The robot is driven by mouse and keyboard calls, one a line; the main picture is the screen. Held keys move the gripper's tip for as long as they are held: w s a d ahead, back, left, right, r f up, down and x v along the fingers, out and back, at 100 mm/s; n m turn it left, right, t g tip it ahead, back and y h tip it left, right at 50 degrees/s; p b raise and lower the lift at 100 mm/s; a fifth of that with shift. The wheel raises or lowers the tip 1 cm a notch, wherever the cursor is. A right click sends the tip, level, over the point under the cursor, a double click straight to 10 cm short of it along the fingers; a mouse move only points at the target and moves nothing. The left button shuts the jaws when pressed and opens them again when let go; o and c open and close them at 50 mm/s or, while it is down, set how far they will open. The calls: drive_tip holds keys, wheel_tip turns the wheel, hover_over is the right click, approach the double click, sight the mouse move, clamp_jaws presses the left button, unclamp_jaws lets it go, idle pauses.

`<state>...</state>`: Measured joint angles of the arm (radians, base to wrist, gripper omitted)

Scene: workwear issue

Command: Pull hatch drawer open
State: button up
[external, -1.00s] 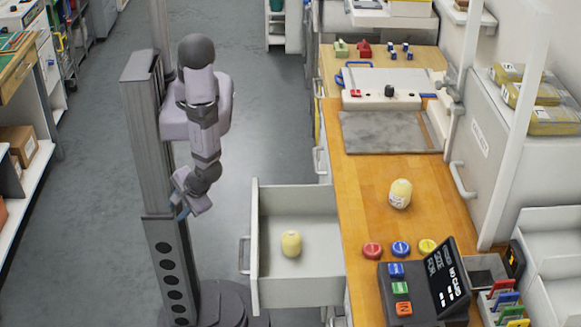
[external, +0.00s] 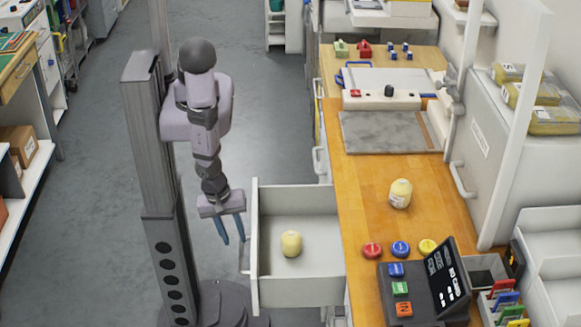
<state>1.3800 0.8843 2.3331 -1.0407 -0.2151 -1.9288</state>
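The white drawer (external: 300,207) sticks out from the left side of the wooden counter and stands open. Its front panel (external: 255,250) faces left and carries a bar handle (external: 244,262). A pale yellow rounded jar (external: 291,243) stands inside the drawer. My gripper (external: 231,242) hangs pointing down just left of the drawer front, its two blue fingers apart with nothing between them. The right fingertip appears close to the top of the handle; I cannot tell whether they touch.
A similar jar (external: 400,193) stands on the counter (external: 360,190). Red, blue and yellow round pieces (external: 400,249) and a dark console (external: 425,285) are near it. A grey cabinet (external: 485,150) with a handle stands at right.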

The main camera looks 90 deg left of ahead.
sight(241, 255)
drive_tip(key=shift+w+f+b, duration=0.1)
drive_tip(key=shift+w+f, duration=0.1)
drive_tip(key=shift+f, duration=0.85)
drive_tip(key=shift+w+f+b, duration=0.15)
drive_tip(key=shift+w+f, duration=0.05)
drive_tip(key=shift+f, duration=0.9)
drive_tip(key=shift+w+f+b, duration=0.1)
drive_tip(key=shift+w+f, duration=0.1)
drive_tip(key=shift+f, duration=0.85)
drive_tip(key=shift+c, duration=0.5)
drive_tip(key=shift+s, duration=0.1)
clamp_jaws()
